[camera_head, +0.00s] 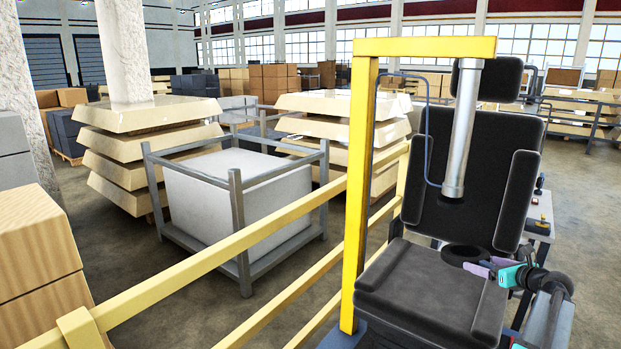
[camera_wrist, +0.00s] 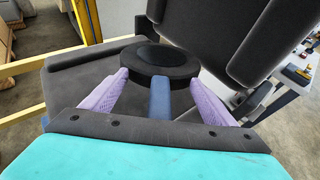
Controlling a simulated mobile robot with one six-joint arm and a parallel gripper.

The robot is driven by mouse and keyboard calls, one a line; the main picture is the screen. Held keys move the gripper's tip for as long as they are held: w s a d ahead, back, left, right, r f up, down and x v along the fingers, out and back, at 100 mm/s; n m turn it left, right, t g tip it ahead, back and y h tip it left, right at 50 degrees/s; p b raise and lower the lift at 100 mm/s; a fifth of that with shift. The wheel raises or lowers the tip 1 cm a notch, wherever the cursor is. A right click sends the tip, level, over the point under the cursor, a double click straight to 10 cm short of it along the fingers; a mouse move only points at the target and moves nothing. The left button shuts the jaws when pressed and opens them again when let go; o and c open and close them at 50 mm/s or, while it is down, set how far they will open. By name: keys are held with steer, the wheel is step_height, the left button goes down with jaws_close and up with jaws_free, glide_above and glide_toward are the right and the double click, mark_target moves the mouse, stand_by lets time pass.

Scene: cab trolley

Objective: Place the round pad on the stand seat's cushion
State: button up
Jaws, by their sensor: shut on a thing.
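The round pad (camera_head: 462,254) is black and disc-shaped. In the head view it is at the back right of the seat cushion, in front of the backrest. My gripper (camera_head: 481,268), with purple fingers and a teal body, reaches in from the right and is shut on the pad. In the wrist view, the fingers (camera_wrist: 159,78) flank the pad (camera_wrist: 160,60), and a blue-grey bar lies between them. The dark grey seat cushion (camera_head: 415,282) also shows in the wrist view (camera_wrist: 75,85). I cannot tell whether the pad touches the cushion.
A silver cylinder (camera_head: 463,130) hangs from a yellow frame (camera_head: 360,200) above the seat. The backrest (camera_head: 465,190) with side bolsters rises behind the pad. Yellow rails (camera_head: 240,240) run to the left. A small table (camera_head: 540,215) with items stands at the right.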

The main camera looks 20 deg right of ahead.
mark_target(456, 261)
steer(key=shift+n+y, duration=0.5)
steer(key=w+a, duration=0.6)
steer(key=shift+w+f, duration=0.15)
steer(key=shift+f, duration=0.25)
jaws_close()
steer(key=w+a+f+n+y+b, duration=0.15)
steer(key=w+a, duration=0.35)
steer(key=a, duration=0.5)
steer(key=w+a+f+n+y, duration=0.15)
steer(key=w+a, duration=0.25)
steer(key=a, duration=0.5)
steer(key=w+a+n+y, duration=0.25)
steer(key=w+a, duration=0.25)
steer(key=a, duration=0.5)
steer(key=s+a+f+n+g+y, duration=0.1)
steer(key=a+n+g+y, duration=0.1)
steer(key=a, duration=0.9)
steer(key=a+f+n+g+y, duration=0.1)
steer(key=a+y, duration=0.1)
steer(key=a, duration=0.9)
steer(key=s+a+n+g+y+b, duration=0.1)
steer(key=s+a+n+g+y, duration=0.1)
steer(key=s+a, duration=0.5)
steer(key=shift+s+a+n+g, duration=0.15)
steer(key=shift+a+n+g, duration=0.3)
steer(key=shift+a, duration=0.9)
steer(key=shift+f+y, duration=0.1)
steer(key=shift+y, duration=0.15)
